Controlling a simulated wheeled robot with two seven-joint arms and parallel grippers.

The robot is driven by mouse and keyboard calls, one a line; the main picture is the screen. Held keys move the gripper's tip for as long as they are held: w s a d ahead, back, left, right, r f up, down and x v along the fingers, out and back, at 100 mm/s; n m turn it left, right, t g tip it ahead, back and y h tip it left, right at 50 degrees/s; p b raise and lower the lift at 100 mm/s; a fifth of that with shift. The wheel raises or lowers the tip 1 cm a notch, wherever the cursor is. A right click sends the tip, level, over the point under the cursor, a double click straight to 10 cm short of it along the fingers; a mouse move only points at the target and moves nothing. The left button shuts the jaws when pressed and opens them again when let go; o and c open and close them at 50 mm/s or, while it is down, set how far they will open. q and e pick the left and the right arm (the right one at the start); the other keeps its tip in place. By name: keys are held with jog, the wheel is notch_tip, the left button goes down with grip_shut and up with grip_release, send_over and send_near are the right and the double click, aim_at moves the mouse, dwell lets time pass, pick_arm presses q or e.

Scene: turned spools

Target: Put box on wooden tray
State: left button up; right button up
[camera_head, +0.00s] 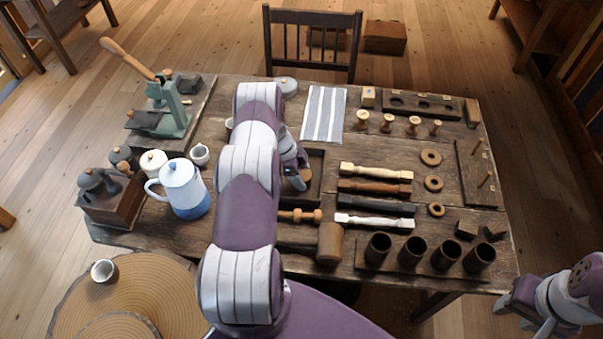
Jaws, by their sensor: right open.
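A dark wooden tray (318,165) with a raised rim lies near the middle of the table, partly hidden by my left arm. My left gripper (300,180) is over the tray's left part. A small brown piece (305,173) shows at its fingers; I cannot tell whether it is gripped or lies in the tray. My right gripper (522,309) is open and empty, off the table's front right corner.
Turned spindles (375,187) lie right of the tray, with a mallet (329,243) and a rack of dark cups (411,252) in front. A blue-white pot (184,190) and a green press (172,108) stand left. A striped cloth (323,113) lies behind the tray.

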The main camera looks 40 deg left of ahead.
pick_arm(q)
jog(key=shift+o, duration=0.6)
jog(key=shift+r, duration=0.15)
jog(key=shift+a+r, duration=0.1)
jog(key=shift+r, duration=0.15)
jog(key=b+v, duration=0.1)
jog(key=v, duration=1)
jog(key=w+d+r+n+t+y, duration=0.2)
jog(key=w+d+r+n+t, duration=0.15)
jog(key=d+r, duration=0.3)
jog(key=w+d+r+n+t+y, duration=0.2)
jog(key=w+d+r, duration=0.3)
jog(key=r, duration=0.3)
jog(key=s+d+r+n+g, duration=0.1)
jog(key=s+d, duration=0.3)
jog(key=s, duration=0.4)
jog(key=s+d+n+g, duration=0.3)
jog(key=s+d, duration=0.2)
jog(key=s, duration=0.3)
jog(key=s+d+r+n+g, duration=0.1)
jog(key=s+d+n+g, duration=0.1)
jog(key=s+d, duration=0.3)
jog(key=s, duration=0.3)
jog(key=shift+s+r, duration=0.35)
jog(key=shift+r, duration=0.05)
